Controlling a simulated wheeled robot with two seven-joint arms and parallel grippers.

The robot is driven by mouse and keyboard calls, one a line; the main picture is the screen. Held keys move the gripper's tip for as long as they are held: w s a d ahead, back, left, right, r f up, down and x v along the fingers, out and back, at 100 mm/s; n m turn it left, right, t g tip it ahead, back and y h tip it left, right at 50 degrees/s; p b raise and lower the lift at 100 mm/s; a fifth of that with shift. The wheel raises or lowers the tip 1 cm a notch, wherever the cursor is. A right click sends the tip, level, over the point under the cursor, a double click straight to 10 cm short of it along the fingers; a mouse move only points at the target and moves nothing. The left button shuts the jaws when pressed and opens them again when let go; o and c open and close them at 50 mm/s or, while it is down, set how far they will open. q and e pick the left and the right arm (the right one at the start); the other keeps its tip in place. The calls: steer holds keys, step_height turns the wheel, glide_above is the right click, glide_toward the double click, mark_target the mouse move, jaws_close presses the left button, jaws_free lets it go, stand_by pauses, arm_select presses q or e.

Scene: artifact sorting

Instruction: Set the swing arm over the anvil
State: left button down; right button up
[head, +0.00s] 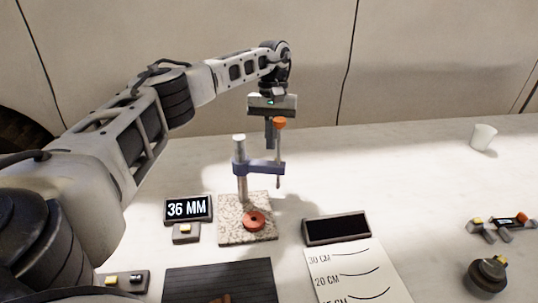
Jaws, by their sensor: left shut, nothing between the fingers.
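A blue swing arm (262,168) sits on a grey upright post (241,180) and points to the right. A thin vertical rod (279,160) with an orange knob (280,122) passes through its right end. The post stands on a speckled stone base (230,229). A reddish round piece (254,221) lies on the base; I cannot tell whether it is the anvil or rests on it. The rod's lower tip hangs right of and behind this piece. My left gripper (270,143) is shut and empty, pointing down beside the knob; contact cannot be told. My right gripper is not in view.
A display reading 36 MM (187,209) stands left of the base. A dark mat (220,280) lies in front, with a dark-faced block (336,228) and a marked sheet (350,275) to the right. A white cup (483,137) and small devices (500,225) are far right.

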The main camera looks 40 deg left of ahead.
mark_target(267, 167)
arm_select(q)
steer(key=shift+s+d+f+p, duration=0.1)
steer(key=shift+s+d+f, duration=0.15)
steer(key=shift+s+d, duration=0.25)
steer(key=shift+s+d+f+p, duration=0.1)
steer(key=shift+s+d+f, duration=0.2)
steer(key=shift+s, duration=0.45)
steer(key=shift+s+d+f+p, duration=0.1)
steer(key=shift+s+d+f, duration=0.1)
steer(key=shift+s+d, duration=0.35)
steer(key=shift+s+a, duration=0.1)
